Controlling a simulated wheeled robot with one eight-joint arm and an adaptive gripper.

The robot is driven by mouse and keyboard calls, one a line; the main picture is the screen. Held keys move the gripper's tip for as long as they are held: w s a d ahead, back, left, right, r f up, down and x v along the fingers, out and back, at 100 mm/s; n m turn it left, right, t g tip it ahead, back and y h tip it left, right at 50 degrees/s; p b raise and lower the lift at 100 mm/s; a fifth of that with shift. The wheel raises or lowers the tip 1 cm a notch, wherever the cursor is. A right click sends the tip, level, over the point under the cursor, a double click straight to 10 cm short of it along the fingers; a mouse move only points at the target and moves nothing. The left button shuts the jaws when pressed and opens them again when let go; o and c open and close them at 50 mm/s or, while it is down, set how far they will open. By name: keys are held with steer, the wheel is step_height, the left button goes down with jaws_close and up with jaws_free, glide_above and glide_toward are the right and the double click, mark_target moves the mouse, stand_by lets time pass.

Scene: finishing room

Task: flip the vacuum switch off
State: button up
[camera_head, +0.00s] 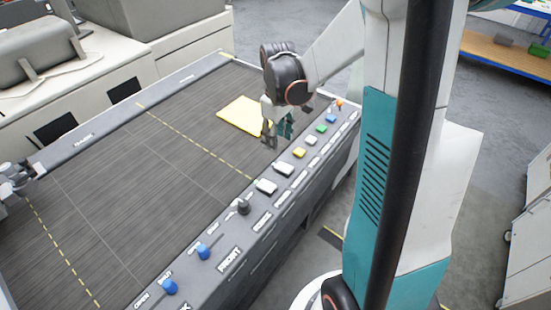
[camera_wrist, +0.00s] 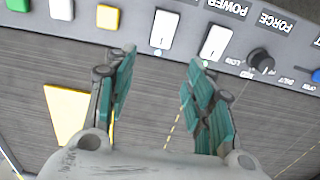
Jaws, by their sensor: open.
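Two white rocker switches sit side by side on the grey control panel, one (camera_wrist: 165,30) left and one (camera_wrist: 215,42) right in the wrist view. The head view shows them as the rear rocker (camera_head: 284,169) and the front rocker (camera_head: 266,186). A POWER label is readable beside the right one in the wrist view. I cannot read a vacuum label, so I cannot tell which rocker is the vacuum switch. A small green light shows at the right rocker's near end. My gripper (camera_wrist: 163,55) is open and empty, its fingertips near the rockers; it also shows in the head view (camera_head: 277,135).
A dark knob (camera_wrist: 260,61) marked FORCE is beside the rockers. Yellow (camera_wrist: 108,17), white (camera_wrist: 62,9) and green (camera_wrist: 17,5) buttons are on the other side. Blue knobs (camera_head: 203,251) are farther along the panel. A yellow sheet (camera_head: 240,114) lies on the dark bed.

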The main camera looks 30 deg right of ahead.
mark_target(277, 164)
step_height(277, 164, down, 10)
steer(key=shift+f+b, duration=0.1)
steer(key=shift+b, duration=1.05)
steer(key=c, duration=1.1)
